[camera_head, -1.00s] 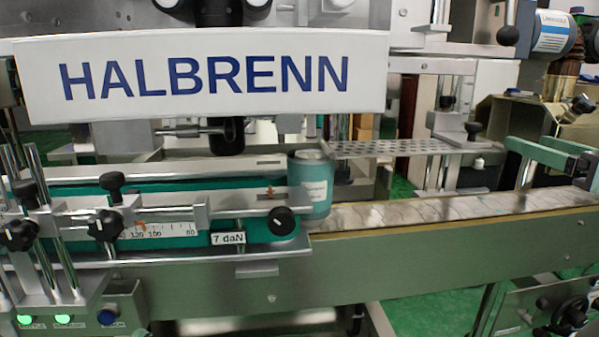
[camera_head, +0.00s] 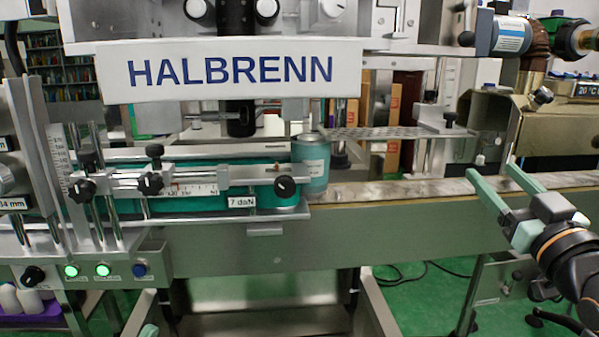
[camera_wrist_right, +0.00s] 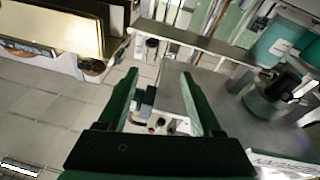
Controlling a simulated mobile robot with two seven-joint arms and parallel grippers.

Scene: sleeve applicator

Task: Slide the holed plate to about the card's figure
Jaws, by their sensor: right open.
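The grey holed plate (camera_head: 375,132) lies flat above the conveyor, right of the teal can (camera_head: 313,160), with a black knob (camera_head: 449,118) on the block at its right end. A white card (camera_head: 242,202) on the guide rail reads "7 daN". Another card (camera_head: 12,203) at the left edge is cut off and shows "34 mm". My right gripper (camera_head: 491,168) is open and empty, right of the plate and apart from it, over the conveyor's front side. In the right wrist view its two green fingers (camera_wrist_right: 161,75) have nothing between them.
The conveyor (camera_head: 430,192) runs off to the right. A numbered scale (camera_head: 195,190) sits on the front guide, among black knobs. A "HALBRENN" sign (camera_head: 230,70) hangs above. A steel housing (camera_head: 520,125) stands at the back right. Green floor shows below.

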